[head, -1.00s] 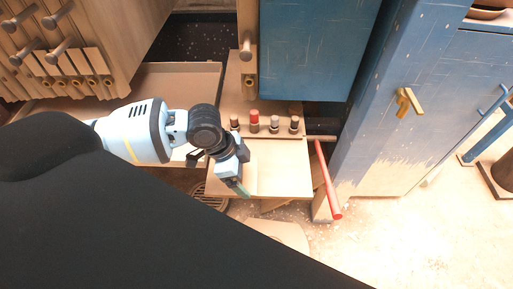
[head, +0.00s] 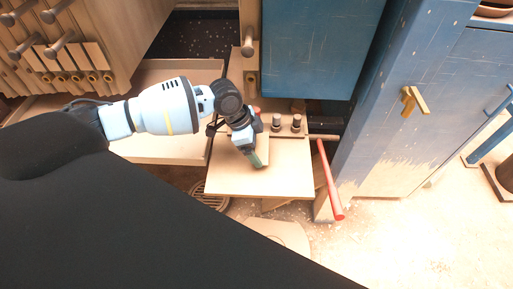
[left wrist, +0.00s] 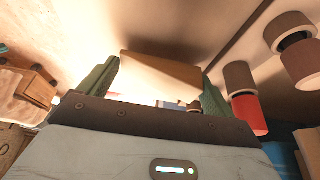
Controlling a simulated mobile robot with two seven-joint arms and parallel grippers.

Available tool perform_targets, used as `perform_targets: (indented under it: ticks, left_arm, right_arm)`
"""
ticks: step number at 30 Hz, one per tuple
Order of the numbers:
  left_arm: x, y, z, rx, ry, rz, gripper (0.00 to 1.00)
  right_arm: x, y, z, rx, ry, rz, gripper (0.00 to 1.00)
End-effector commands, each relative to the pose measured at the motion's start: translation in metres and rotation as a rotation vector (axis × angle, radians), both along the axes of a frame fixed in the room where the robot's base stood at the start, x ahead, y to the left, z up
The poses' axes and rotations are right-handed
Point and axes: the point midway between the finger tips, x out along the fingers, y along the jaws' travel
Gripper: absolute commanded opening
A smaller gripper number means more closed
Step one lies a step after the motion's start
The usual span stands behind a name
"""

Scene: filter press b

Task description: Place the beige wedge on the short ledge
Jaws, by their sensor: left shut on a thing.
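My left gripper (head: 256,158) is over the pale wooden board (head: 285,182) in the head view. Its green fingertips also show in the left wrist view (left wrist: 160,85), shut on the beige wedge (left wrist: 165,72), which sits between them. In the head view the wedge is mostly hidden by the gripper. A narrow raised strip (head: 305,135) runs along the back of the board; I cannot tell whether it is the short ledge. Whether the wedge touches the board is unclear. My right gripper is not in view.
Capped cylinders, including dark ones (head: 297,122) and a red one (left wrist: 248,113), stand along the strip close to my left gripper. A red bar (head: 329,180) slants at the board's right. A blue cabinet (head: 310,50) stands behind. The board's front right is clear.

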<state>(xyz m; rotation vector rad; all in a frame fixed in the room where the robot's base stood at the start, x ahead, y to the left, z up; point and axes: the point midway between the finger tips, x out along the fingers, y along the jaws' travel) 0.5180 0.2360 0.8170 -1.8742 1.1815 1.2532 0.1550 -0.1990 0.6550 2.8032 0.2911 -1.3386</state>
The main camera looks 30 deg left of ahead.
Motion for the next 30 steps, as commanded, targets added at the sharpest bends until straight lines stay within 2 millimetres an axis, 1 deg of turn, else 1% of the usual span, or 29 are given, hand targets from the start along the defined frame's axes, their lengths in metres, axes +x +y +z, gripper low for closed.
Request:
perform_targets:
  ticks: [1, 4, 12, 16, 17, 18, 19, 26, 30]
  left_arm:
    - [0.000, 0.000, -0.008, 0.001, 0.002, 0.001, 0.68]
    - [0.000, 0.000, -0.018, 0.001, 0.001, 0.001, 0.68]
    - [0.000, 0.000, -0.020, 0.000, 0.000, 0.000, 0.68]
    - [-0.001, 0.000, -0.024, 0.000, 0.002, 0.001, 0.68]
    - [0.000, 0.000, -0.023, 0.000, 0.002, 0.001, 0.93]
    - [0.000, 0.000, -0.023, 0.001, 0.001, 0.001, 0.98]
    - [0.000, 0.000, -0.023, 0.001, 0.001, 0.001, 1.00]
    - [0.000, 0.000, -0.022, 0.000, -0.001, 0.000, 1.00]
    - [-0.001, 0.003, -0.012, 0.000, -0.003, 0.001, 1.00]
  right_arm:
    - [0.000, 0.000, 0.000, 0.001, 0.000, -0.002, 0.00]
    - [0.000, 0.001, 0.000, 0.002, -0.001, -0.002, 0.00]
    - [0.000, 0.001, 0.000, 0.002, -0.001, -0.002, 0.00]
    - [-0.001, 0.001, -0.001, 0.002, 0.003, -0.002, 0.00]
    - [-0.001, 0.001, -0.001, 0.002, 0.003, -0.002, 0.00]
    - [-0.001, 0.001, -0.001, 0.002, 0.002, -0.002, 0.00]
    - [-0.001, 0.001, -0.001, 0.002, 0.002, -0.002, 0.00]
    - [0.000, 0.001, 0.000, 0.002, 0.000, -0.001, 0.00]
    - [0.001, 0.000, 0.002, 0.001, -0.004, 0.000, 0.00]
